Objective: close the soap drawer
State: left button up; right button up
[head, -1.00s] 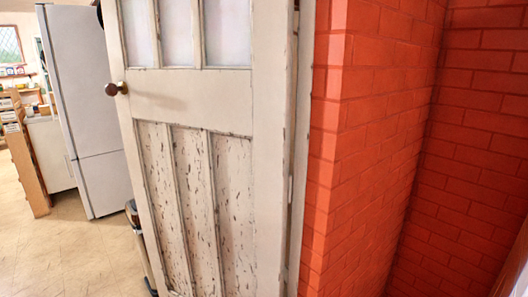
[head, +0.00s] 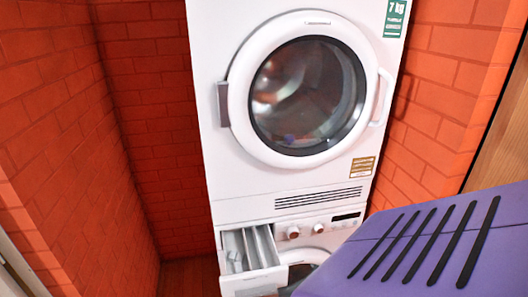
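The soap drawer (head: 250,250) is pulled out at the upper left of the lower white washing machine (head: 327,238). Its open top shows several compartments inside. It sits left of two round knobs and a dark display. A purple slotted part of my own body fills the lower right and hides part of the lower machine. Neither gripper can be made out in the head view.
A white dryer (head: 207,150) with a round glass door (head: 307,95) stands on top of the washing machine. Red brick walls (head: 150,95) close in on the left and right. A narrow strip of floor (head: 187,277) shows left of the machines.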

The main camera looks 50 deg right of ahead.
aim_at(263, 272)
jog(key=z, duration=1)
